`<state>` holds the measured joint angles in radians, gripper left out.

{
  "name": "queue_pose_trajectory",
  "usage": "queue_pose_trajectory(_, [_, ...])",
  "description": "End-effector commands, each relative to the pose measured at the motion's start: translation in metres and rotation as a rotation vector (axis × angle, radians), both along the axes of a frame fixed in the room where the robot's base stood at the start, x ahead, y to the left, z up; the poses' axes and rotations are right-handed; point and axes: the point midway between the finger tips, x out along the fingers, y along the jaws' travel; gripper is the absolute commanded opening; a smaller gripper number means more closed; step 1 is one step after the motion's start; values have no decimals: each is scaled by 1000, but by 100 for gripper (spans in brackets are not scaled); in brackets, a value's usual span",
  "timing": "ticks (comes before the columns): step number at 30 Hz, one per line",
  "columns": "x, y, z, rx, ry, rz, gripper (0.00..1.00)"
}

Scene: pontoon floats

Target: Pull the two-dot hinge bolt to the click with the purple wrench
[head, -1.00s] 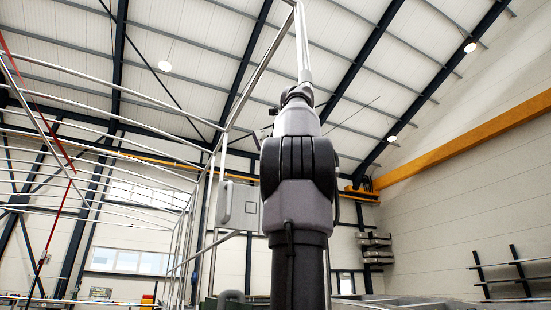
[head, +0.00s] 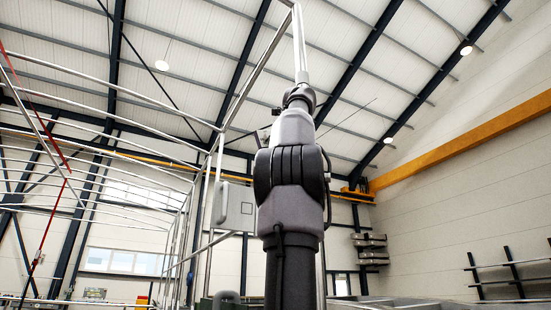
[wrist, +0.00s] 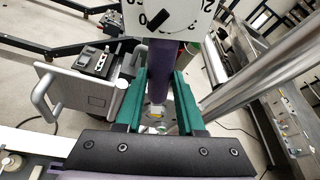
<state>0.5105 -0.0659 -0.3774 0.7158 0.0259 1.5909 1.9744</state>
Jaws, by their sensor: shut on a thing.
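The purple wrench (wrist: 161,62) shows in the wrist view with a white dial (wrist: 172,14) on it at the top edge, cut off by the frame. My gripper (wrist: 163,78) is shut on the wrench's purple shaft, with a green finger on each side. A small yellow and white part (wrist: 156,112) shows between the fingers, lower down. I cannot make out the two-dot hinge bolt or its dots in either view. In the head view my own arm fills the middle, and the gripper and wrench are not visible there.
A thick metal tube (wrist: 262,75) runs diagonally close to the right of my gripper. A grey panel box with handles (wrist: 88,97) stands to the left. A bench with small parts (wrist: 285,125) lies at the right. A tubular frame (head: 110,130) fills the head view's left.

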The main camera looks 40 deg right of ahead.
Motion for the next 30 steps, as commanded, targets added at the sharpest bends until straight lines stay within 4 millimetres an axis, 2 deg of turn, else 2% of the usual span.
queue_pose_trajectory(17, [-3,-12,4,77,-19,-2,0])
queue_pose_trajectory(30, [-3,-12,4,89,-22,2,0])
